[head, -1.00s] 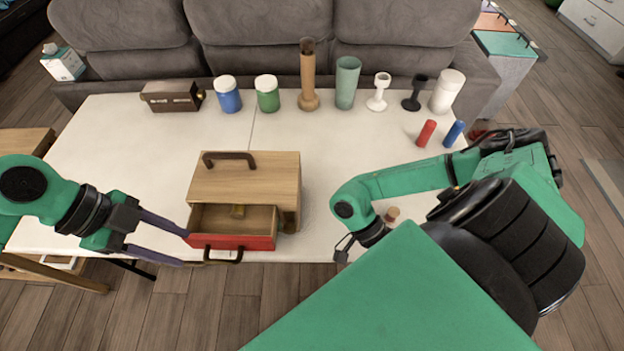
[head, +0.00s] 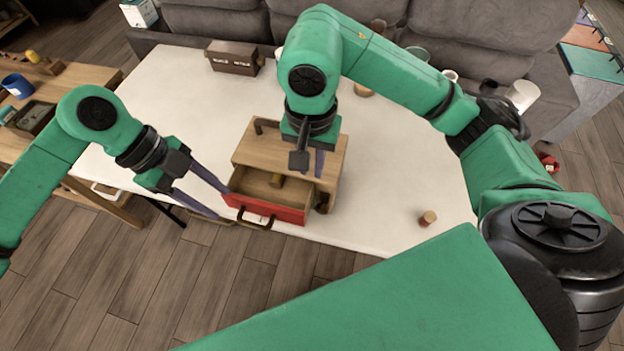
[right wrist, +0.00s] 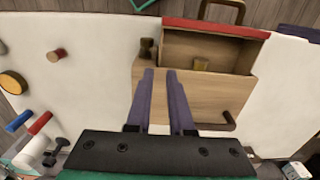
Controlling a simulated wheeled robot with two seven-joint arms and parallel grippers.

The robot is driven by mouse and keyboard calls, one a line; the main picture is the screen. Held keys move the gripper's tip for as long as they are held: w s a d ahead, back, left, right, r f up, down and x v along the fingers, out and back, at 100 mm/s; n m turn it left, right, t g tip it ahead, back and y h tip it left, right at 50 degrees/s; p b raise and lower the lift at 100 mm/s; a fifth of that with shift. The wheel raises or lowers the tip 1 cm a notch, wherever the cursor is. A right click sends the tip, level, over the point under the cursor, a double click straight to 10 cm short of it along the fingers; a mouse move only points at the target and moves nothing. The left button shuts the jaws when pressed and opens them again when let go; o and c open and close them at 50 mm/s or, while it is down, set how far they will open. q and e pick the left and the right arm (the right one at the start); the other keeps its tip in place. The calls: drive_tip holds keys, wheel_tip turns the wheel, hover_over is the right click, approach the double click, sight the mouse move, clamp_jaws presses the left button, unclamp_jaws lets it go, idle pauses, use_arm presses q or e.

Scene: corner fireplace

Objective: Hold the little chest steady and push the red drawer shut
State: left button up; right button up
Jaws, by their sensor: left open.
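The little wooden chest (head: 331,171) stands on the white table, its red drawer (head: 281,211) pulled out toward me. The drawer has a dark handle on its front and a small yellowish block (head: 277,181) inside. My left gripper (head: 222,203) is open, its fingertips close to the drawer's left front corner; I cannot tell if they touch it. My right gripper (head: 309,168) is above the chest top and hides part of it. In the right wrist view its fingers (right wrist: 160,72) are parallel with a narrow gap, nothing between them, over the chest (right wrist: 205,92).
A dark box (head: 233,58) stands at the back left of the table. A small cork-like piece (head: 428,218) lies at the right, with clear table around it. Red (right wrist: 40,123) and blue (right wrist: 18,122) cylinders and other pieces show in the right wrist view. A sofa borders the back.

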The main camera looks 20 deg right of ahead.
sight(311, 195)
wheel_tip(311, 195, down, 12)
drive_tip(key=shift+r, duration=0.1)
drive_tip(key=shift+c, duration=0.3)
clamp_jaws()
idle(1.2)
